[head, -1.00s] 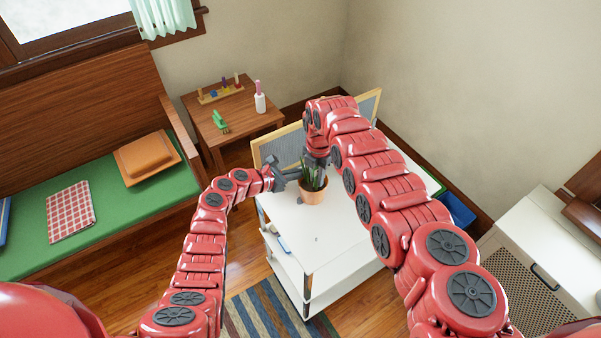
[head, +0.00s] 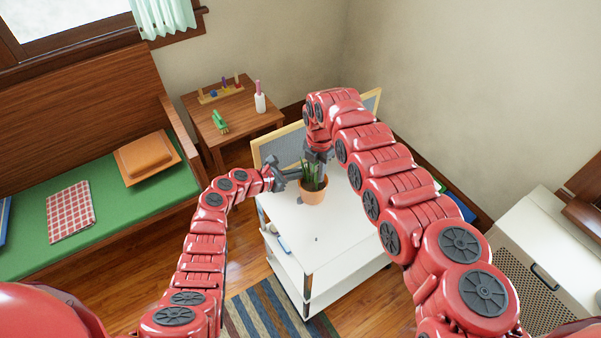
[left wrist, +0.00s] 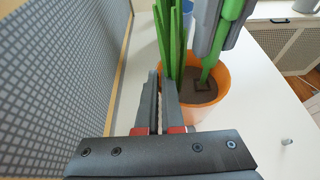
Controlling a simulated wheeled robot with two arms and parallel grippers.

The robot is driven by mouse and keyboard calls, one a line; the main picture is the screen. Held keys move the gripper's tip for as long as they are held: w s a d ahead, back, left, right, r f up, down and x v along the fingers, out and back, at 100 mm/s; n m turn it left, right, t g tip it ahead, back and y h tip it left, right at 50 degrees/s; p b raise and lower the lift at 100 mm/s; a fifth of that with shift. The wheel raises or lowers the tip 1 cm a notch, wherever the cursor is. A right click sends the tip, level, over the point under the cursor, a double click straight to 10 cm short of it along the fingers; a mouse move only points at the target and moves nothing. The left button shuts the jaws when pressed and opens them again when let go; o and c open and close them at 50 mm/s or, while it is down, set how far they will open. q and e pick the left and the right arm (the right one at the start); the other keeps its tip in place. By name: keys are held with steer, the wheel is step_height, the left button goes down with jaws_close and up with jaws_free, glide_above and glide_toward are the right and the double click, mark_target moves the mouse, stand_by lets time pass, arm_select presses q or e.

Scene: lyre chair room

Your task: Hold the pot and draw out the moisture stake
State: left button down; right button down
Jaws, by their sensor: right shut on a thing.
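The orange pot (head: 313,196) stands upright on the white cart top, with a green leafy plant (head: 309,172) in it. In the left wrist view the pot (left wrist: 222,108) holds brown soil. My left gripper (head: 294,174) is at the pot's left side; its fingers (left wrist: 161,82) are close together at the rim, and whether they pinch it is unclear. My right gripper (left wrist: 212,35) comes down from above, shut on the bright green moisture stake (left wrist: 230,18). The stake's lower end is at the soil beside a dark square mark; whether it is still sunk in is unclear.
A grey mesh panel with a pale frame (head: 283,150) stands at the cart's back left. The cart top (head: 325,235) is clear in front of the pot, apart from a small peg (left wrist: 287,141). A wooden side table (head: 232,112) stands behind left.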

arm_select(q)
steer(key=shift+s+f, duration=0.2)
steer(key=shift+f, duration=0.1)
arm_select(e)
steer(key=shift+r, duration=1.15)
steer(key=shift+r, duration=0.15)
steer(key=shift+r, duration=1.4)
arm_select(q)
steer(key=c, duration=1)
jaws_free()
steer(key=shift+w+r, duration=0.1)
steer(key=shift+w, duration=0.05)
steer(key=shift+a+r, duration=0.1)
steer(key=shift+a, duration=0.1)
steer(key=v, duration=1.1)
steer(key=shift+s+a+r, duration=0.2)
steer(key=shift+s, duration=0.05)
steer(key=shift+a, duration=0.1)
arm_select(e)
steer(key=shift+a+f, duration=0.1)
